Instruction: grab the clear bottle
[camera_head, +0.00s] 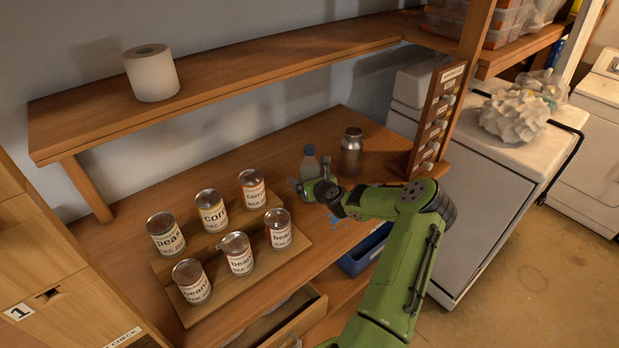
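The clear bottle (309,161) stands upright on the wooden counter, right of the cans. Its lower part is hidden behind my gripper. My gripper (308,189), at the end of my green arm, is low over the counter in front of the bottle. The fingers are small and partly hidden, so I cannot tell whether they are open, shut or touching the bottle.
A metallic jar (351,153) stands close right of the bottle. Several labelled cans (212,210) stand on a stepped wooden rack (296,243) to the left. A shelf (240,62) with a paper roll (151,73) runs above. A blue bin (362,252) is below the counter.

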